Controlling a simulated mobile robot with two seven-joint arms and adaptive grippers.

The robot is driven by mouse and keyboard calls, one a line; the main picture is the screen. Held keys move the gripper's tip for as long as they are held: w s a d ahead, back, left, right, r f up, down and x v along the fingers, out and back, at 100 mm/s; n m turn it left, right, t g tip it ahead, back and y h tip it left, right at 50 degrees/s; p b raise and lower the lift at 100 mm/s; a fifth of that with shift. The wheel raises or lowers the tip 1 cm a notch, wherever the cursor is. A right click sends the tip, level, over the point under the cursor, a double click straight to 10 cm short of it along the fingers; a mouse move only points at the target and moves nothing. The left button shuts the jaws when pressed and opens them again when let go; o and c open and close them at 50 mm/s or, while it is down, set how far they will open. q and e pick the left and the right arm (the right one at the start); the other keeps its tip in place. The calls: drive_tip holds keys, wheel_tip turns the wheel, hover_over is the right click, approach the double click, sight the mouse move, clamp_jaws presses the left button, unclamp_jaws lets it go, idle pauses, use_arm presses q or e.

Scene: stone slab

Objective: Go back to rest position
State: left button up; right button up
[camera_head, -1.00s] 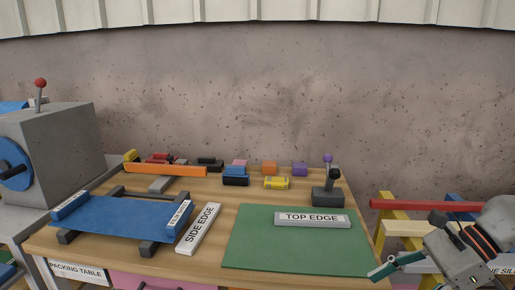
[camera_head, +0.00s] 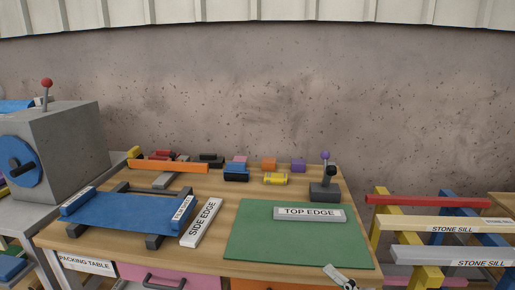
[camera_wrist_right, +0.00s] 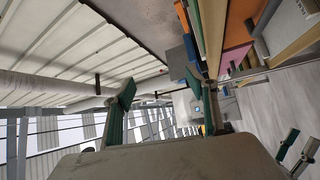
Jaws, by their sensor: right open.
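My right gripper shows in the right wrist view (camera_wrist_right: 165,105), its two green-tipped fingers spread apart with nothing between them. In the head view only a small part of my right arm or gripper shows at the bottom edge, in front of the table, below the green mat. My left gripper is not in the head view. The wooden packing table (camera_head: 125,258) stands ahead, clear of both grippers.
A STONE SILL rack (camera_head: 425,272) stands right; a grey machine (camera_head: 75,140) stands left.

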drive_tip(key=s+d+f+m+g+h, duration=0.1)
drive_tip(key=s+f+m+h, duration=0.2)
drive_tip(key=f, duration=0.6)
drive_tip(key=s+d+f+m+g+h, duration=0.2)
drive_tip(key=s+f+m+h, duration=0.2)
drive_tip(key=s+f+m, duration=0.4)
drive_tip(key=s+d+f+m+g+h+p, duration=0.1)
drive_tip(key=s+f+m+g+h, duration=0.1)
drive_tip(key=s+f+m, duration=0.3)
wheel_tip(320, 180, down, 6)
drive_tip(key=m+h, duration=0.1)
drive_tip(key=m, duration=0.2)
drive_tip(key=shift+s+d+m+h, duration=0.3)
drive_tip(key=shift+d+h, duration=0.1)
drive_tip(key=shift+o, duration=0.2)
drive_tip(key=shift+a, duration=0.1)
